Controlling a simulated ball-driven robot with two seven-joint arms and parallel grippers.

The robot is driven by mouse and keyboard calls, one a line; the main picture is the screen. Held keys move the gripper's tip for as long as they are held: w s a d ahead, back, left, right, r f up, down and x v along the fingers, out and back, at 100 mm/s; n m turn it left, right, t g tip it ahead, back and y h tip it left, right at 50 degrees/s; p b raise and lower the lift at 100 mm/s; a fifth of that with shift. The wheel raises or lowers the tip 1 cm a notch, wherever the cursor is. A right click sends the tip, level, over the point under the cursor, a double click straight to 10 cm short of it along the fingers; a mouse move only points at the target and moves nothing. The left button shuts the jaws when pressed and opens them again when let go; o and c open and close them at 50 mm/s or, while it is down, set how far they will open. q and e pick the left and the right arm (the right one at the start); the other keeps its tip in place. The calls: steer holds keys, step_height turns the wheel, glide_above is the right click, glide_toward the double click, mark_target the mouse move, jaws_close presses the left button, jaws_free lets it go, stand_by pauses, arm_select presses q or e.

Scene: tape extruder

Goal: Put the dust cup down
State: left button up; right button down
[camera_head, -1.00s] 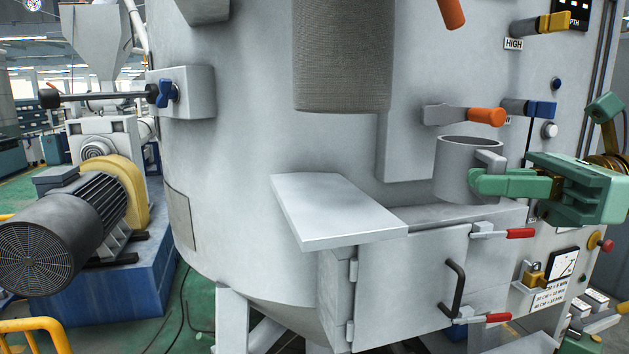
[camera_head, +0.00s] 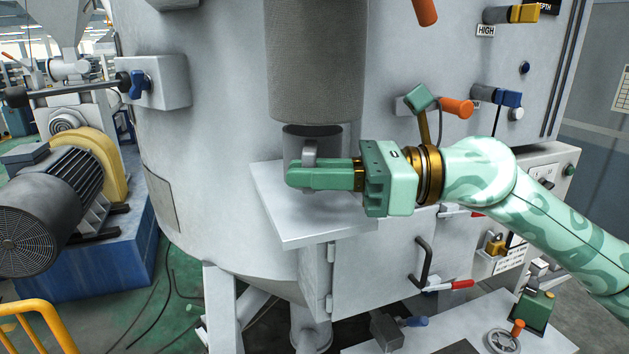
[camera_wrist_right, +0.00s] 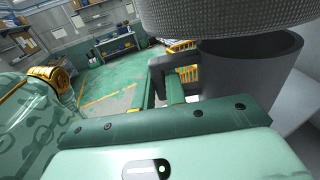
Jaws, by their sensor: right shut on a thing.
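The dust cup (camera_head: 332,144) is a grey open-topped cylinder with a side handle (camera_head: 310,150). It looks upright over the flat pale shelf (camera_head: 290,228), under the hanging textured grey cylinder (camera_head: 316,60). My right gripper (camera_head: 300,177) is shut on the cup's handle, reaching in from the right. The gripper hides the cup's lower part, so I cannot tell whether its base touches the shelf. In the right wrist view the cup (camera_wrist_right: 250,75) stands beyond the gripper, its rim close beneath the textured cylinder. My left gripper is not in view.
The large grey vessel wall (camera_head: 200,150) rises behind the shelf. A hinged box with a black handle (camera_head: 424,262) and red-tipped latches sits below right. An orange-tipped lever (camera_head: 455,107) is on the vessel near my right arm. The shelf's front part is bare.

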mark_target(314, 193)
step_height(314, 193, down, 3)
steer(key=shift+d+r, duration=0.15)
steer(key=shift+r, duration=0.05)
steer(key=shift+f, duration=0.3)
steer(key=c, duration=1.5)
jaws_free()
steer(key=shift+o, duration=0.2)
steer(key=shift+d+r, duration=0.1)
steer(key=shift+r, duration=0.25)
steer(key=s+d+b, duration=0.1)
steer(key=d+b, duration=0.3)
steer(key=d, duration=0.7)
steer(key=shift+d, duration=0.35)
